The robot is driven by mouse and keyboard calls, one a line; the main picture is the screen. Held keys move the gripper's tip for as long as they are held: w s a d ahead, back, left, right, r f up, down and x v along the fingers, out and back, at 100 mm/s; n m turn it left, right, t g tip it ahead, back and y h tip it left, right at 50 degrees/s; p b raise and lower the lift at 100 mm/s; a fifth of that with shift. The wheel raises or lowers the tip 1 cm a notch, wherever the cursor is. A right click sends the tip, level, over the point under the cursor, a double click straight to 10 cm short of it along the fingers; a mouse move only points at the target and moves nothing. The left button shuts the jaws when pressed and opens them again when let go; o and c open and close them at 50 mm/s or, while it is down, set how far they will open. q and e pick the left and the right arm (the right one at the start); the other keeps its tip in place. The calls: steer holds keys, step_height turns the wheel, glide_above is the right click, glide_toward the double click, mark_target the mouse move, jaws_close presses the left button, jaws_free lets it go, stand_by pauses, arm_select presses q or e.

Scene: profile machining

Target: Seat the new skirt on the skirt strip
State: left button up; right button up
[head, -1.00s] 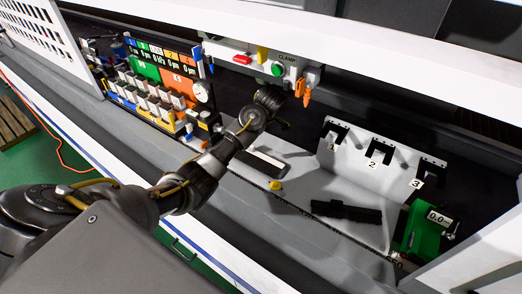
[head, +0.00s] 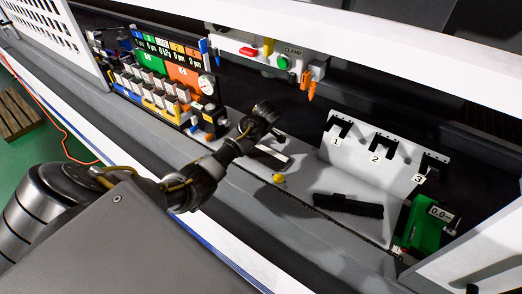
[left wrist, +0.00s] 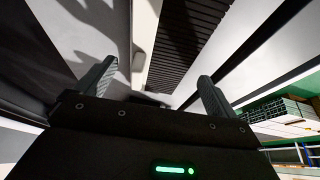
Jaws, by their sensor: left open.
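A long black strip (head: 347,206), which may be the new skirt, lies on the grey bed in the head view, right of my left gripper. My left gripper (head: 277,133) is above the bed, apart from that strip, its fingers hard to make out there. In the left wrist view my left gripper (left wrist: 152,80) has its two fingers spread, with nothing held between them. A dark ribbed strip (left wrist: 187,45) shows beyond the fingers; I cannot tell whether it is the skirt strip. My right gripper is in neither view.
A white rack (head: 362,160) with slots marked 1, 2 and 3 stands behind the black strip. A green gauge block (head: 420,225) is at its right. A yellow knob (head: 278,178) sits near the front edge. The clamp panel (head: 262,52) hangs above.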

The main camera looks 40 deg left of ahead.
arm_select(q)
steer(key=shift+a+f, duration=0.35)
steer(key=shift+f, duration=0.25)
steer(key=c, duration=1.1)
steer(key=shift+r, duration=0.2)
